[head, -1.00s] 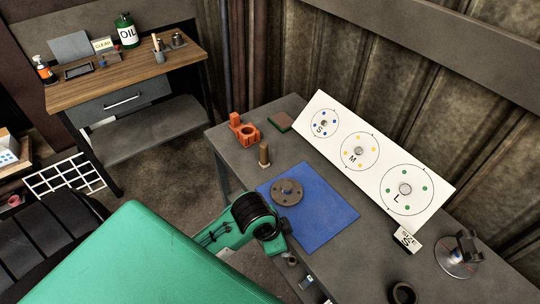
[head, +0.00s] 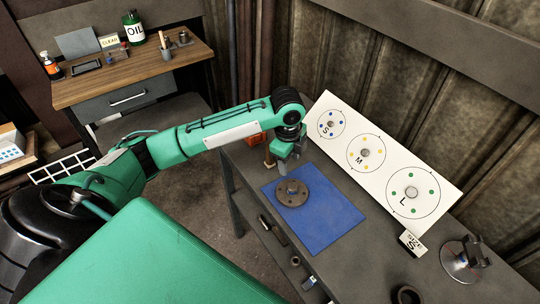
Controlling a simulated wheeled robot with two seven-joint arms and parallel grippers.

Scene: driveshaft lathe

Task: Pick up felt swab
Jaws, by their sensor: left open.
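A short upright tan peg with a dark base (head: 269,160), which may be the felt swab, stands on the grey table just beyond the blue mat. Its details are too small to be sure. My left gripper (head: 282,167) points down just to the right of the peg, above the far edge of the mat. It is open, with nothing seen between its fingers. Whether it touches the peg I cannot tell. My right gripper is out of view.
The blue mat (head: 325,222) bears a brown flanged disc (head: 292,192).

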